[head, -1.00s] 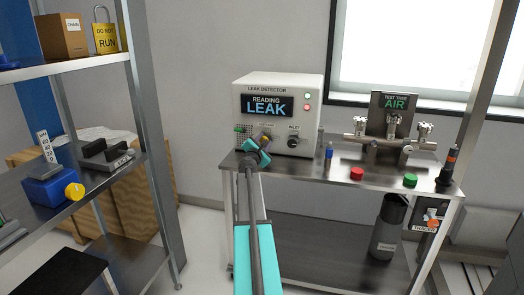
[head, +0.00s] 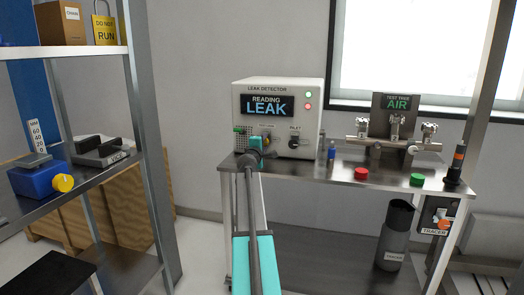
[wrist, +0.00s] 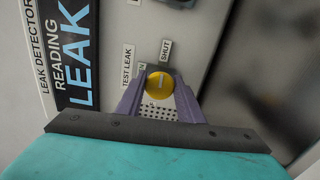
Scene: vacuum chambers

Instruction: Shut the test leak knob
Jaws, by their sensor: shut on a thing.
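The leak detector (head: 312,88) is a cream box on the steel bench, and its screen reads LEAK. In the wrist view the round yellow test leak knob (wrist: 159,84) sits between the purple fingers of my gripper (wrist: 160,92), which is shut on it. A pale line marks the knob's face. The SHUT label (wrist: 165,50) is beside it, and the other label is partly hidden, with an N showing. In the head view my gripper (head: 262,143) is at the detector's lower front and hides most of the knob.
The black inlet knob (head: 294,144) is close to the right of my gripper. On the bench (head: 320,175) are a blue bottle (head: 331,151), a red button (head: 361,174), a green button (head: 417,179) and the test tree (head: 396,128). A shelf rack (head: 150,150) stands at left.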

